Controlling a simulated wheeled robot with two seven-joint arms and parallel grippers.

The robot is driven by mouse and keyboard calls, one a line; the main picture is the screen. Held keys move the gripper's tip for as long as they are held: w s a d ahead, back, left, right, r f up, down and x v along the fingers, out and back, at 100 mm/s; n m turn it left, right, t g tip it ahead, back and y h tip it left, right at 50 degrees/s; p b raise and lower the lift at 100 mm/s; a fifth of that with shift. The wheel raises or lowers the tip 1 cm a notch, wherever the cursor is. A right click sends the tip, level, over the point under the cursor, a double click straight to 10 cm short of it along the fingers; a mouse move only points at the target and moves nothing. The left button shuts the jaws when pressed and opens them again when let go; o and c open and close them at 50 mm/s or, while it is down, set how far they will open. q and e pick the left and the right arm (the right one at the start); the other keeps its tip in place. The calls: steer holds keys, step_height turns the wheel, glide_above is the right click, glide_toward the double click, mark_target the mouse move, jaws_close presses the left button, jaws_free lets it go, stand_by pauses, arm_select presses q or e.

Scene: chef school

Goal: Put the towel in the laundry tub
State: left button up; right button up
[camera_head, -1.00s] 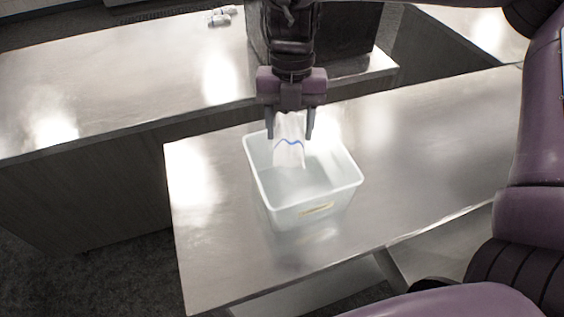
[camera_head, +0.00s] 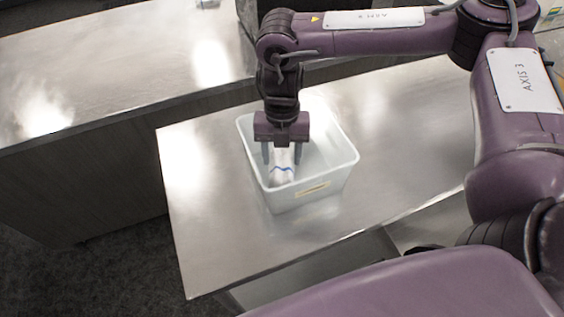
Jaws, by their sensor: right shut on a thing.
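The laundry tub (camera_head: 340,172) is a white, open rectangular bin with a yellowish label on its front side. It stands on a steel table. The towel (camera_head: 281,176) is white with a blue stripe and hangs down inside the tub. My right gripper (camera_head: 282,152) points downward into the tub, its fingers below the rim level in the picture, and is shut on the towel's upper part. The towel's top is hidden between the fingers. I cannot tell whether its lower end touches the tub floor. My left gripper is not in view.
The steel table (camera_head: 215,225) is clear around the tub. Another long steel counter (camera_head: 130,60) runs behind it, across a gap. A small white item (camera_head: 207,3) lies at that counter's far edge. A dark box-like object stands behind my right arm.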

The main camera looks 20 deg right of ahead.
mark_target(282, 165)
step_height(282, 165, down, 4)
steer(key=shift+r+p, duration=0.15)
steer(key=shift+p, duration=0.2)
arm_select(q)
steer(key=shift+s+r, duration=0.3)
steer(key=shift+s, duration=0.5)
arm_select(e)
steer(key=shift+f, duration=0.25)
steer(key=shift+f, duration=0.15)
steer(key=o, duration=0.9)
steer(key=shift+o, duration=0.2)
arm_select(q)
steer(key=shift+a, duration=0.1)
